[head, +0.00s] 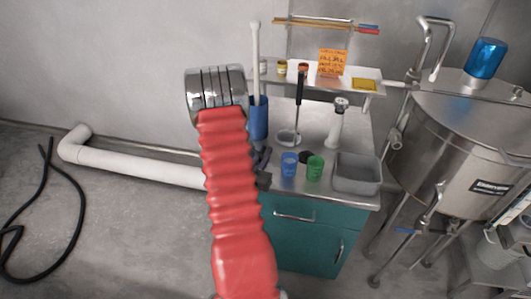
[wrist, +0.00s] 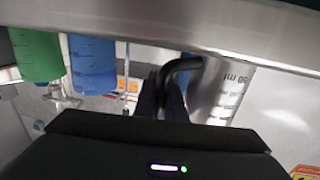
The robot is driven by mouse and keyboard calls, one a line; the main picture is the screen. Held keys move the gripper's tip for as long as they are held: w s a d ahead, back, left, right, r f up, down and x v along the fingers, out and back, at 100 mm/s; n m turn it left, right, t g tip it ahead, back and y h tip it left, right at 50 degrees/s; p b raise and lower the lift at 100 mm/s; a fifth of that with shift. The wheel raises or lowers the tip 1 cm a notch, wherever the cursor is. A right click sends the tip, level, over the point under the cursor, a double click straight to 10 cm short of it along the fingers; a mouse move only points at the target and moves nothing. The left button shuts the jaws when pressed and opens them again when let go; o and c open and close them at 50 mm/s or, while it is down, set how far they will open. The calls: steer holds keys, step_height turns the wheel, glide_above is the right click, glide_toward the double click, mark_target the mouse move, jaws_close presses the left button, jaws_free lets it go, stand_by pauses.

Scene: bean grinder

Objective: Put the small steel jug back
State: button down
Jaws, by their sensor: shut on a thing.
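The small steel jug (wrist: 210,92) shows in the wrist view, with a black curved handle and measuring marks on its wall. My gripper (wrist: 163,98) is shut on the jug's handle. In that view the jug appears upside down, like the cups, with its base near the counter edge (wrist: 150,22). I cannot tell whether it touches the counter. In the head view my gripper (head: 263,172) is at the counter's left front, partly behind my red arm, and the jug is hidden there.
A blue cup (head: 289,165) and a green cup (head: 315,168) stand just right of my gripper. A grey tub (head: 357,173) is farther right. Behind stand a blue cylinder (head: 258,122), a long black-handled tool (head: 299,100) and a white tamper-like piece (head: 337,122).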

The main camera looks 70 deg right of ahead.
steer(key=c, duration=1.8)
jaws_free()
steer(key=a, duration=1.2)
